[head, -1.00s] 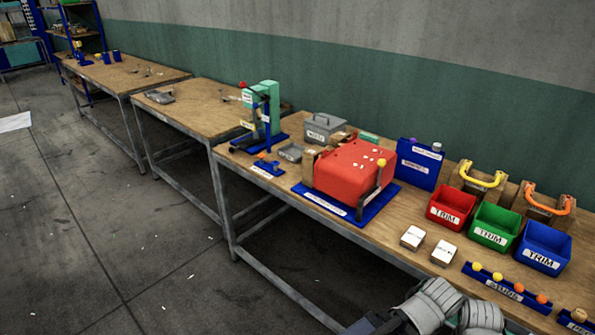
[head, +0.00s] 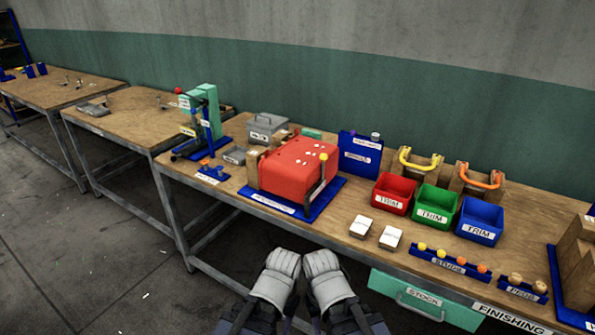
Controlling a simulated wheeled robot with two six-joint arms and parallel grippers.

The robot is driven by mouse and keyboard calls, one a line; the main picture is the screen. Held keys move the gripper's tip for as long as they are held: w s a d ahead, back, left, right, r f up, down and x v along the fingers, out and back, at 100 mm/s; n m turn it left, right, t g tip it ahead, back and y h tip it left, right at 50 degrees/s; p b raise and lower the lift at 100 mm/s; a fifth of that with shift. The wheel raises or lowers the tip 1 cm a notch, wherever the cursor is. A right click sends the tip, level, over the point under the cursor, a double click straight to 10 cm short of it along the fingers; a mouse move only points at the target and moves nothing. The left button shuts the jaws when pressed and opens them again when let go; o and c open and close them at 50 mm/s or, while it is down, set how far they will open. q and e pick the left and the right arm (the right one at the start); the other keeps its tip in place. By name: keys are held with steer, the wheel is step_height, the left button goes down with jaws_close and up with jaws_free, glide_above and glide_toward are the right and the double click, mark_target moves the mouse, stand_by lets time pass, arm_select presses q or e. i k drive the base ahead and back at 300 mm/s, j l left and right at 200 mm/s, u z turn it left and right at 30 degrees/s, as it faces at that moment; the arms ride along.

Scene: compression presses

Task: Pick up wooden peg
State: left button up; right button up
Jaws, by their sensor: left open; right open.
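Two wooden pegs, one on the left (head: 515,278) and one on the right (head: 539,287), stand side by side in a small blue rack labelled PEGS (head: 521,292) near the bench's front edge at the lower right. Only their round tan tops show. My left gripper (head: 284,262) and my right gripper (head: 320,262) are close together at the bottom middle, in front of the bench. Both are open and hold nothing that I can see. Their fingertips are hard to make out. Both are well to the left of the pegs.
A blue STUDS rack (head: 449,264) with yellow and orange knobs is left of the pegs. Red (head: 392,192), green (head: 435,205) and blue (head: 480,221) TRIM bins stand behind. A blue-based wooden fixture (head: 578,262) is at right. A green STOCK drawer (head: 425,297) hangs below.

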mark_target(539, 288)
steer(key=z, duration=1.75)
steer(key=i+j+z, duration=0.35)
steer(key=j, duration=0.15)
steer(key=k, duration=0.1)
